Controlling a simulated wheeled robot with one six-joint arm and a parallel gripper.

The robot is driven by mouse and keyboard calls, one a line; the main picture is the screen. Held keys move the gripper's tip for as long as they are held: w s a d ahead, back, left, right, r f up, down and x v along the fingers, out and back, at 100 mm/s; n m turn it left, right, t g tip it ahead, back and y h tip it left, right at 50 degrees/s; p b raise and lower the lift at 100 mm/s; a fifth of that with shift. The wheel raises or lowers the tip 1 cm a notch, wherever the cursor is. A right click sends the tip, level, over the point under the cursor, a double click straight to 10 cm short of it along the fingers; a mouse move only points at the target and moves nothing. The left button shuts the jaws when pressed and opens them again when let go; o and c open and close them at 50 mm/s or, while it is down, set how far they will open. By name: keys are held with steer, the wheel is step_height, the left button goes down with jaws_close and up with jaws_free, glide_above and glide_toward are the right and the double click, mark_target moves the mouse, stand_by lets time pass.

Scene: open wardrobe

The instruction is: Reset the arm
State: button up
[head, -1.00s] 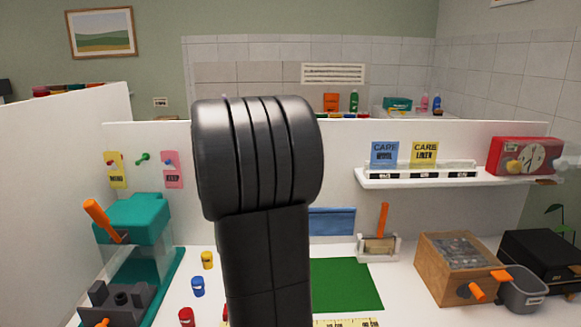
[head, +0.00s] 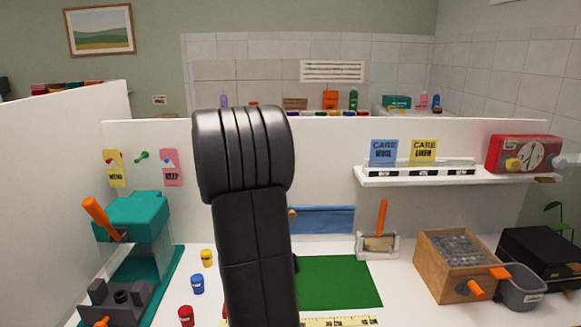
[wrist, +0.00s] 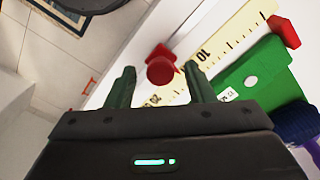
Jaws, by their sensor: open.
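My gripper (wrist: 159,68) shows in the wrist view with its two dark green fingers spread apart. Nothing is seen clamped between them. A round red knob-like piece (wrist: 160,70) appears in the gap between the fingertips, beyond them; how far below it lies I cannot tell. In the head view my black arm stands upright in the middle and covers part of the worktop; my gripper is not seen there.
The worktop holds a green mat (head: 340,282), a yellow ruler (head: 345,321), a teal press (head: 138,218), small blue (head: 197,284), yellow (head: 207,257) and red (head: 186,316) pots, and a wooden box (head: 455,268). A white shelf (head: 440,176) is at right.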

step_height(320, 180, up, 13)
step_height(320, 180, down, 13)
steer(key=shift+r, duration=0.15)
steer(key=shift+d+f, duration=0.2)
steer(key=shift+d, duration=0.15)
steer(key=d+p, duration=0.1)
steer(key=d, duration=0.5)
steer(key=d+p, duration=0.1)
steer(key=d, duration=0.5)
steer(key=d+p, duration=0.1)
steer(key=d, duration=0.4)
steer(key=shift+w+d, duration=0.3)
steer(key=shift+d, duration=0.1)
step_height(320, 180, up, 13)
steer(key=b, duration=0.1)
steer(key=shift+a+r, duration=0.15)
